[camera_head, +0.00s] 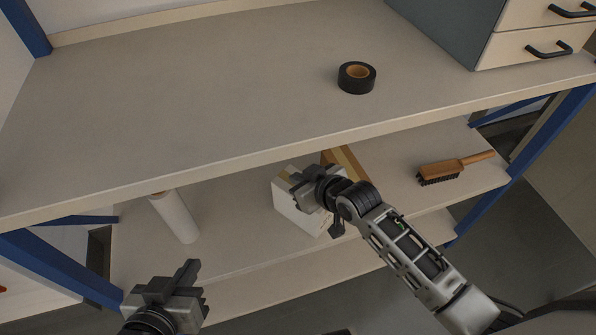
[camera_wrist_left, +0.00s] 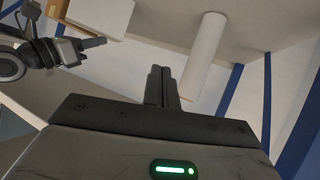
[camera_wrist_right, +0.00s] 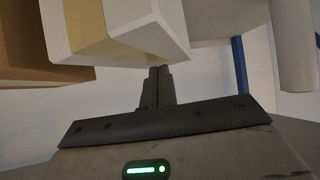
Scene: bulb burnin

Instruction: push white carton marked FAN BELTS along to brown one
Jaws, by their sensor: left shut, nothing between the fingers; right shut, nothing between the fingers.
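The white carton (camera_head: 298,214) sits on the lower shelf, partly hidden behind my right gripper in the head view. A tape strip runs over it in the right wrist view (camera_wrist_right: 172,22); no lettering is readable. The brown carton (camera_head: 346,160) is just to its right in the head view, and on its left in the right wrist view (camera_wrist_right: 30,55). I cannot tell whether the cartons touch. My right gripper (camera_head: 288,184) is shut and empty, its fingertips close by the white carton. My left gripper (camera_head: 195,272) is shut and empty, in front of the shelf.
A white roll (camera_head: 175,216) stands at the left of the lower shelf. A wooden brush (camera_head: 455,168) lies at its right. The upper shelf (camera_head: 180,100) overhangs the lower one and bears a black tape roll (camera_head: 357,78) and a drawer unit (camera_head: 530,45).

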